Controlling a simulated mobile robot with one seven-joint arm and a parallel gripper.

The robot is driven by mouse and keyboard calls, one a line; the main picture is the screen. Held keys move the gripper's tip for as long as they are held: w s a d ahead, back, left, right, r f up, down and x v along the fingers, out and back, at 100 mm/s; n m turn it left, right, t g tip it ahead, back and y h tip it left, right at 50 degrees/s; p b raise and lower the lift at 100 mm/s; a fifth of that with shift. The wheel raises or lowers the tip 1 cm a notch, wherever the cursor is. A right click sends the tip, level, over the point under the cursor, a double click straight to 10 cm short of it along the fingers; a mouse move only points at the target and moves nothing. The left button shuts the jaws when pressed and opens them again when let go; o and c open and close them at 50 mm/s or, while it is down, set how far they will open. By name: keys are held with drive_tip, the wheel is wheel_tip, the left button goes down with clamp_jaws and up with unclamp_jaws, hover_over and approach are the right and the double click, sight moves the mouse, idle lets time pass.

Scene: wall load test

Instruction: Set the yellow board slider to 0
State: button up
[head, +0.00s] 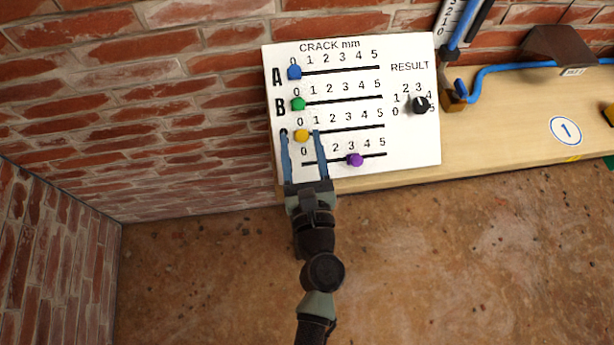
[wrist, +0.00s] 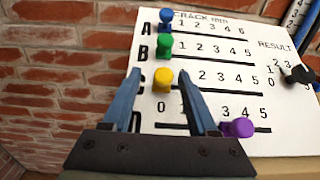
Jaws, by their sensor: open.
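The yellow slider (head: 302,135) is a round knob on the third row, C, of the white board (head: 410,140). In the head view it sits at the left end of its track, under the 0. It also shows in the wrist view (wrist: 163,79), where it covers the 0 and part of the scale. My gripper (head: 302,134) is open, with one blue finger on each side of the yellow knob in the picture. In the wrist view the fingers (wrist: 154,87) are also spread, with the knob between their tips. I cannot tell whether either finger touches it.
Blue (head: 294,72) and green (head: 297,104) sliders sit at 0 above. A purple slider (head: 355,160) sits near 3 on the bottom row. A black result dial (head: 420,105) is at the right. A wooden bench (head: 510,120) and brick wall (head: 150,100) surround the board.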

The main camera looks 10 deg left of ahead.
drive_tip(key=b+v, duration=0.1)
drive_tip(key=v, duration=0.9)
drive_tip(key=shift+s+b, duration=0.35)
drive_tip(key=shift+b, duration=0.05)
drive_tip(key=shift+r, duration=0.1)
